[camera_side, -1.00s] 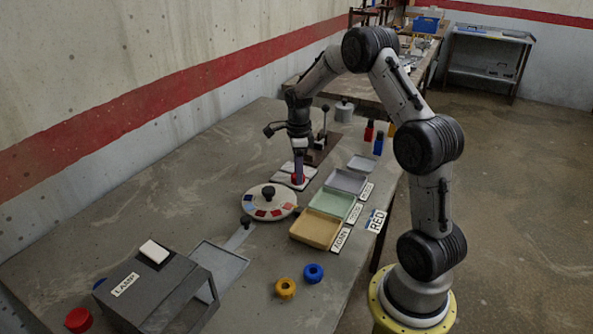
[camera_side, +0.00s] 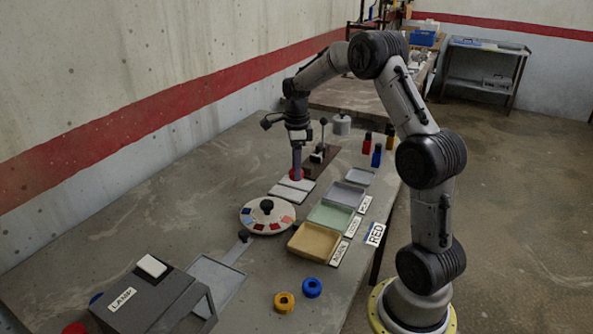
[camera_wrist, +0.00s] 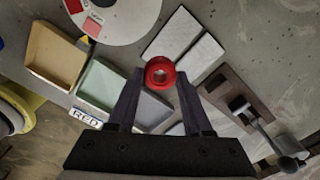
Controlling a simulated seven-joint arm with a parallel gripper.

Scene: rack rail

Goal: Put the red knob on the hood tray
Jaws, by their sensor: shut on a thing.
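The hood tray appears to be the flat grey tray (camera_side: 228,277) beside the dark hood box marked LAMP (camera_side: 150,300), at the lower left. The hood partly hides it, and its visible part looks empty.
A round dial with coloured patches (camera_side: 267,228) stands between my gripper and the grey tray. Tan (camera_side: 314,241), green (camera_side: 331,214) and grey (camera_side: 345,193) trays line the right. A lever fixture (camera_side: 320,155) stands behind.

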